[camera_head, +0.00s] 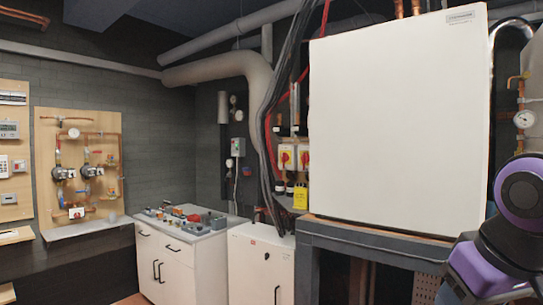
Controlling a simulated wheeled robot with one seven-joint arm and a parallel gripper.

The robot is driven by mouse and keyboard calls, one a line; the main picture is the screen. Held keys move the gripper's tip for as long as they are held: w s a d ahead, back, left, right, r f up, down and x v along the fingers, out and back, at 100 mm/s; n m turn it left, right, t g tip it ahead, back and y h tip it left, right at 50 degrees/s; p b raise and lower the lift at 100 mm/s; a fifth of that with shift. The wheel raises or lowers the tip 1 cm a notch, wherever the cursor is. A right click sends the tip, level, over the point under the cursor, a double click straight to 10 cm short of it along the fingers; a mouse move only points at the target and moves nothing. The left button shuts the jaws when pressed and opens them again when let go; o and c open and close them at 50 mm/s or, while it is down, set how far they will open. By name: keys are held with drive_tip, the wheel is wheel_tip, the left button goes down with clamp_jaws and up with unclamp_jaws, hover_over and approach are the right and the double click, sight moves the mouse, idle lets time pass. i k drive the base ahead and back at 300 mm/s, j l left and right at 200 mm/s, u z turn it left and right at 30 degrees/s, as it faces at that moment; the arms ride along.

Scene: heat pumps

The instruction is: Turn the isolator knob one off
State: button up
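Two isolator switches sit side by side on the wall, just left of the large white unit. The left isolator knob (286,157) is red on a yellow plate in a pale housing. The right isolator knob (304,158) looks the same and is close to the white unit's edge. Both are small here, so I cannot read their labels or tell their positions surely. Which one is knob one is not legible. My arm, purple and black, shows at the lower right, well apart from the isolators. My gripper is out of view.
The large white unit (398,118) stands on a grey frame (375,243) right of the isolators. Dark cables (268,120) hang just left of them. A yellow padlock-like item (301,195) is below. White cabinets (181,258) stand lower left.

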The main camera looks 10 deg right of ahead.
sight(284, 157)
drive_tip(key=i+j, duration=0.3)
drive_tip(key=i, duration=0.15)
drive_tip(key=i+j, duration=0.25)
drive_tip(key=i, duration=0.15)
drive_tip(key=i+j, duration=0.3)
drive_tip(key=i, duration=0.15)
drive_tip(key=i+j+u, duration=0.1)
drive_tip(key=i+j, duration=0.2)
drive_tip(key=i, duration=0.15)
